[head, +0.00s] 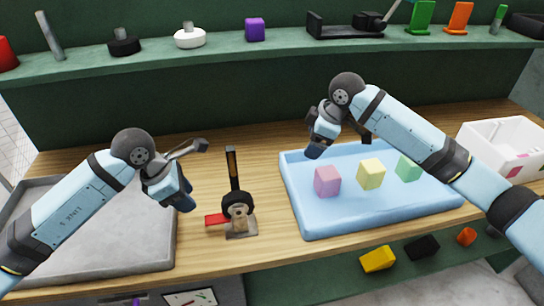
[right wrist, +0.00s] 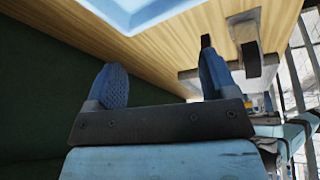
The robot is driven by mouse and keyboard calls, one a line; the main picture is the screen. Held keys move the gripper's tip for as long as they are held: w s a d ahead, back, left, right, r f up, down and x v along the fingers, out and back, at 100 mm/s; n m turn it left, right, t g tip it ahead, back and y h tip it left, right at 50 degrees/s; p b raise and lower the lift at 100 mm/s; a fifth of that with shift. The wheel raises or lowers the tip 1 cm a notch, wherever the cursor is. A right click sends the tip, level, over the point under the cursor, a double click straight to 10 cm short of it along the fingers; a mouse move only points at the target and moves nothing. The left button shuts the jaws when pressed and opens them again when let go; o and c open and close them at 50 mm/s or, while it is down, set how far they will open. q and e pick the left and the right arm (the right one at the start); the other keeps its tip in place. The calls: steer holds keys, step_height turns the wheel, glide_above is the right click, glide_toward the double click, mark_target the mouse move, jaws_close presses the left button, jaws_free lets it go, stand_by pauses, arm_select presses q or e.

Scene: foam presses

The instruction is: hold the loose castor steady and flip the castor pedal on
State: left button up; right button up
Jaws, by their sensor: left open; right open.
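The castor (head: 238,205) stands on the wooden bench between the two trays, with a dark wheel, a tan fork and a small grey base plate. A red pedal (head: 216,219) sticks out from its left side. A black upright bar (head: 232,167) rises behind the wheel. My left gripper (head: 192,176) is open and empty, left of the castor and apart from it. My right gripper (head: 338,146) is open over the back left part of the blue tray, apart from the castor. Its two fingers also show in the right wrist view (right wrist: 160,62), with nothing between them.
A blue tray (head: 300,218) with pink, yellow and green cubes lies right of the castor. A grey tray (head: 110,258) lies left, under my left arm. A white bin (head: 488,138) stands far right. A green shelf (head: 280,48) with several items runs behind.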

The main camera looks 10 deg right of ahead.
mark_target(252, 198)
steer(key=s+a+r+n+g+y, duration=0.1)
steer(key=s+a+r+n+g, duration=0.1)
steer(key=s+a, duration=0.35)
steer(key=s+a+r+n+g, duration=0.1)
steer(key=s+a+n, duration=0.2)
steer(key=a, duration=0.5)
steer(key=x, duration=1.3)
steer(key=shift+w+a, duration=0.2)
steer(key=shift+w, duration=0.1)
